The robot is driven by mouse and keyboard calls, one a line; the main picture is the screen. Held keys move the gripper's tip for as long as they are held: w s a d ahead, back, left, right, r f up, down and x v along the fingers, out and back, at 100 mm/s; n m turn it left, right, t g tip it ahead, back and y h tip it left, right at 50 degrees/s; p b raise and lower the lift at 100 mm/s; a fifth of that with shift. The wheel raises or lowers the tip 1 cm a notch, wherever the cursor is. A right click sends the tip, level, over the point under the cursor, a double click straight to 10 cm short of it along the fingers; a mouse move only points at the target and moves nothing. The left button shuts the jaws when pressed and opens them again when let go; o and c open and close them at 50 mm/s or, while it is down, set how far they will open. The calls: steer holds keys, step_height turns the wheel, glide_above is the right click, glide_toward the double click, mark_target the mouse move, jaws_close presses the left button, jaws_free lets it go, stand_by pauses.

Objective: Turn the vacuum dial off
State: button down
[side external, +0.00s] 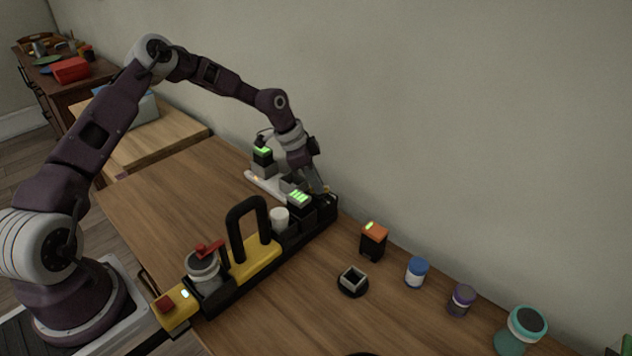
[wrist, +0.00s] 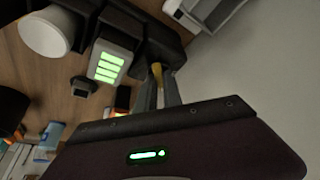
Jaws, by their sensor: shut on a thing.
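My gripper (side external: 322,190) is at the far right end of a long black rack (side external: 325,212), close to the wall. In the wrist view, the fingers (wrist: 160,88) are shut on a small yellow piece (wrist: 156,70) at the end of the dark rack. This yellow piece seems to be the vacuum dial; the fingers hide much of it, and its setting cannot be read. A block with green lit bars (side external: 299,197) sits on the rack beside the gripper; it also shows in the wrist view (wrist: 106,66).
The rack also carries a white cup (side external: 279,217), a tall black handle (side external: 236,232) and a canister with a red lever (side external: 209,248). An orange-topped block (side external: 374,238), a small square holder (side external: 353,281) and several jars stand to the right. The wall is close behind.

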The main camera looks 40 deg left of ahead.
steer(key=n, duration=0.2)
steer(key=n+y, duration=0.1)
steer(key=n, duration=0.1)
steer(key=shift+s+d+t+y, duration=0.2)
steer(key=shift+t+y, duration=0.1)
steer(key=shift+t, duration=0.1)
steer(key=shift+d+n+y, duration=0.15)
steer(key=shift+n+y, duration=0.55)
steer(key=shift+n, duration=1.8)
steer(key=c, duration=1.5)
jaws_free()
